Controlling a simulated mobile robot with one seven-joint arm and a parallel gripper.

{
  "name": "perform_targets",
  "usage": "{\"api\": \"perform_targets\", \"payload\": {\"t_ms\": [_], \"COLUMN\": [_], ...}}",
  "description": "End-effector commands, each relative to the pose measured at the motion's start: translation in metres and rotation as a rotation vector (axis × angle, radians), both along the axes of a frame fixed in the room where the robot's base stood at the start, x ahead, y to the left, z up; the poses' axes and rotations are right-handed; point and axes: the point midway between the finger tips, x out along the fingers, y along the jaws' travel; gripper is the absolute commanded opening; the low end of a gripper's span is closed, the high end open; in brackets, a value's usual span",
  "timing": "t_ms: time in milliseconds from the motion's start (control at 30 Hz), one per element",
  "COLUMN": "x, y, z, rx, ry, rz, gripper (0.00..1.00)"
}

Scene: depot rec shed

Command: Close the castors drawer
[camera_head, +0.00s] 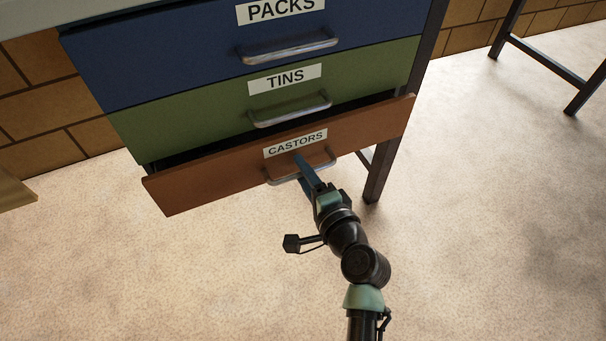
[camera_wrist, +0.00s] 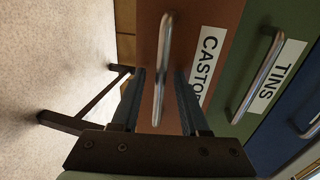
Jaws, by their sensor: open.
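The castors drawer (camera_head: 207,186) is the orange-brown bottom drawer and stands pulled out a little, with a dark gap above its front. Its metal handle (camera_head: 285,178) runs across the front below the white CASTORS label (camera_head: 295,143). My gripper (camera_head: 303,166) is at the drawer front, by the handle and label. In the wrist view my gripper (camera_wrist: 160,95) is open, with one finger on each side of the castors handle (camera_wrist: 162,60). I cannot tell whether the fingers touch the handle or the drawer front.
Above it are the green TINS drawer (camera_head: 195,117) and the blue PACKS drawer (camera_head: 170,62), both with metal handles. A dark cabinet leg (camera_head: 383,165) stands to the right. Another dark metal frame (camera_head: 540,60) is at the far right. The floor (camera_head: 480,220) is clear.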

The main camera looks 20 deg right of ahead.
Motion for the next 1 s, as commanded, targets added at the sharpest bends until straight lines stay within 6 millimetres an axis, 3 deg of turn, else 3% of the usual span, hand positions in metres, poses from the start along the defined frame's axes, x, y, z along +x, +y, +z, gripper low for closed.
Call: {"api": "perform_targets", "payload": {"t_ms": [300, 567, 1000], "x": [0.0031, 0.0028, 0.0027], "y": [0.0002, 0.0001, 0.0], "z": [-0.0002, -0.0003, -0.0003], "rx": [-0.001, -0.001, -0.001], "ry": [0.0, 0.0, 0.0], "rz": [0.0, 0.0, -0.001], "gripper": [0.45, 0.0, 0.0]}}
